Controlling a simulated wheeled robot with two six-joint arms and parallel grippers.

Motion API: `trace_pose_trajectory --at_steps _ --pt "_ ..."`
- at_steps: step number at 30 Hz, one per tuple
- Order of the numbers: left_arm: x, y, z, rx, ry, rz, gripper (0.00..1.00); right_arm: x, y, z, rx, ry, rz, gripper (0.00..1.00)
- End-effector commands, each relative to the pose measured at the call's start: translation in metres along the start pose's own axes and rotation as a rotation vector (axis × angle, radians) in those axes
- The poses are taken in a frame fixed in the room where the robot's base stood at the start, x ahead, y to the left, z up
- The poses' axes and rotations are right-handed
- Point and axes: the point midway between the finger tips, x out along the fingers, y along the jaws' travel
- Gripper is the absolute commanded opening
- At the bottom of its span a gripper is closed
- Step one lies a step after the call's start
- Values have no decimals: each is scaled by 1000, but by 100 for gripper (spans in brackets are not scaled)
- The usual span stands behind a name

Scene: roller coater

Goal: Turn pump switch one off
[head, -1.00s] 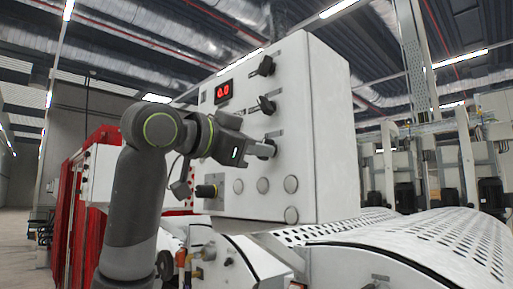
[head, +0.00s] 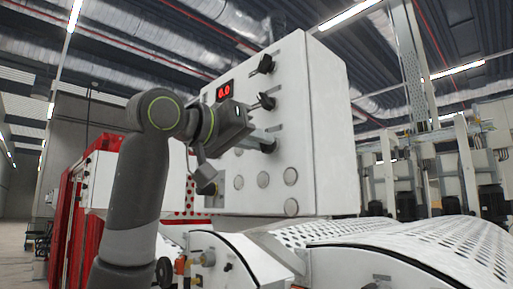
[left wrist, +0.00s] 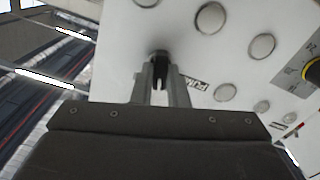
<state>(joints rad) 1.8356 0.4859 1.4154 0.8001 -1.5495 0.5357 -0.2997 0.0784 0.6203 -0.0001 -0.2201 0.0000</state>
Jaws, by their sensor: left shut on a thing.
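A white control panel (head: 290,110) carries a column of dark rotary switches: a top one (head: 265,63), a middle one (head: 266,101) and a lowest one (head: 268,146). My left gripper (head: 259,139) reaches in from the left to the lowest switch. In the left wrist view its fingers (left wrist: 160,88) are closed around this dark switch (left wrist: 158,57), which is mostly hidden between them. A label beside it (left wrist: 193,82) reads partly "PUM"; its number cannot be read. My right gripper is not in view.
Round pale buttons (head: 263,180) sit below the switches. A yellow-ringed dial (left wrist: 312,71) is at the right in the wrist view. A perforated white cover (head: 430,240) lies in front.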

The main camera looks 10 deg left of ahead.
Motion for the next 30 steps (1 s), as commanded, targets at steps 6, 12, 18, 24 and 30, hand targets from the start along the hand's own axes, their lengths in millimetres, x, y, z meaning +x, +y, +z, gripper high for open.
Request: trace_pose_trajectory --at_steps 6,12,18,24,30 --pt "0 0 0 -134 3 0 0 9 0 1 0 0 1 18" --pt "0 -1 0 -208 3 0 0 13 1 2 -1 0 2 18" --pt "0 -1 -1 -240 3 -1 0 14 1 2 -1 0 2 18" --pt "0 0 -1 -246 4 0 0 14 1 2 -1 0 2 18" --pt "0 0 -1 -246 4 0 0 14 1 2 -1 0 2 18"
